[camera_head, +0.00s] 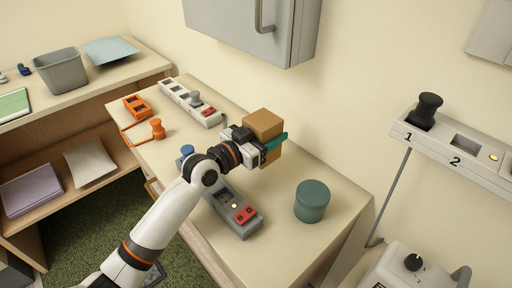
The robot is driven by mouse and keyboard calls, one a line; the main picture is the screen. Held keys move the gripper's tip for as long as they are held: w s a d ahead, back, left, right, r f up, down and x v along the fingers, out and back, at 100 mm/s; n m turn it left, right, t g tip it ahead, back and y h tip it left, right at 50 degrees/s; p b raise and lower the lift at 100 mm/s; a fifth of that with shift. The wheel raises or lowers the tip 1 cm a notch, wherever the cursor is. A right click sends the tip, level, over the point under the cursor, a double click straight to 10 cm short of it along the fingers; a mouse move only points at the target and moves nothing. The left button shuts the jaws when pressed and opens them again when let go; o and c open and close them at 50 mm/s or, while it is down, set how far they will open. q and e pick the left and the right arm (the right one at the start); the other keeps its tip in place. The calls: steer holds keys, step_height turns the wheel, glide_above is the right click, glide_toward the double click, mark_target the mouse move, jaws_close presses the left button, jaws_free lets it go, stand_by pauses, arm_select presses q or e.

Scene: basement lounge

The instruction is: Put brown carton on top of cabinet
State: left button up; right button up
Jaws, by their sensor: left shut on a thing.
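The brown carton (263,122) is a small tan box above the right-middle part of the cream counter. My left gripper (274,146) reaches it from the lower left. Its teal finger lies across the carton's front, and the gripper is shut on it. The gripper hides part of the carton's left side. I cannot tell whether its bottom touches the counter. A grey wall cabinet (240,25) with a bar handle hangs at the top of the view; its top is out of the picture. My right gripper is not in view.
The counter (335,190) also bears a teal round canister (312,200), a grey switch box (238,212), a white socket strip (185,98) and orange items (137,106). A shelf unit (110,75) stands left. A numbered wall panel (455,150) is at right.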

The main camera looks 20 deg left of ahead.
arm_select(q)
step_height(320, 180, down, 5)
steer(key=shift+f+b, duration=0.1)
steer(key=shift+b, duration=0.35)
steer(key=shift+f, duration=0.15)
steer(key=o, duration=1)
steer(key=shift+o, duration=0.2)
steer(key=shift+s, duration=0.1)
steer(key=b+v, duration=0.1)
steer(key=v, duration=0.9)
steer(key=shift+s+a, duration=0.25)
steer(key=shift+s, duration=0.05)
steer(key=shift+s+a, duration=0.3)
steer(key=shift+s, duration=0.2)
